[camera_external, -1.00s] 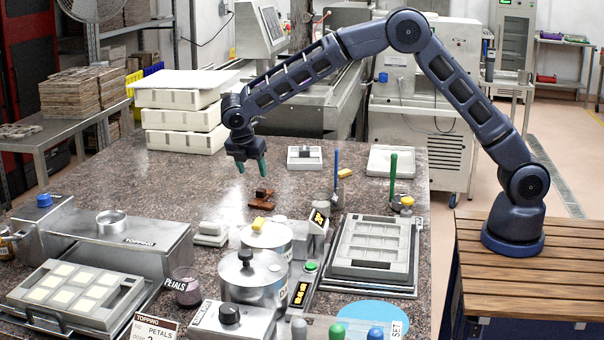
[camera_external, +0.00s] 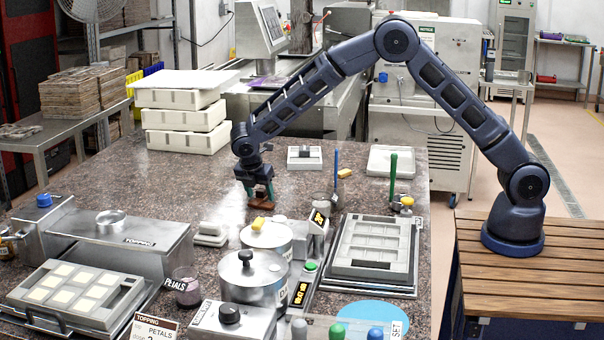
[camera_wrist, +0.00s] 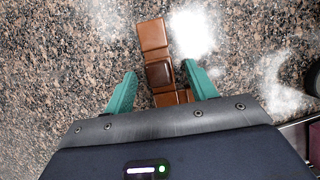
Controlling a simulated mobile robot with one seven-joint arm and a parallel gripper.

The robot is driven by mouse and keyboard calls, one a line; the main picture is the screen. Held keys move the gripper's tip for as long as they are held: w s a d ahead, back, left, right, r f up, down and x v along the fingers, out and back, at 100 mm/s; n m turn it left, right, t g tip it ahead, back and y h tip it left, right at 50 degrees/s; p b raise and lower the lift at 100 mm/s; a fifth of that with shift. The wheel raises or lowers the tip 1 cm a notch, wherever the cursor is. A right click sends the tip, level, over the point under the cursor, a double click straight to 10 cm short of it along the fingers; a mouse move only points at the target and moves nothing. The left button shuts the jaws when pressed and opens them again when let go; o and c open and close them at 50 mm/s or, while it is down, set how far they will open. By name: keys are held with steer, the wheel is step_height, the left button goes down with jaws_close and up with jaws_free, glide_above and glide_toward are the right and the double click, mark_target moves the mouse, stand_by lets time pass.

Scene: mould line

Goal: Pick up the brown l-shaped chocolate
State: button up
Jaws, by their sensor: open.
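The brown L-shaped chocolate (camera_wrist: 153,35) lies on the speckled stone worktop, and part of it is hidden behind my gripper's body in the wrist view. In the external view the chocolate (camera_external: 261,204) shows low under the fingers. My gripper (camera_external: 259,190) points down over it with its green fingers apart. In the wrist view my gripper (camera_wrist: 160,88) has one finger on each side of the chocolate, with a gap on the left and a smaller gap on the right. A darker raised block sits on the chocolate's middle.
White stacked trays (camera_external: 183,118) stand behind left. The worktop left of the chocolate is clear.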

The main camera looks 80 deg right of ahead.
jaws_close()
steer(key=shift+r, duration=0.1)
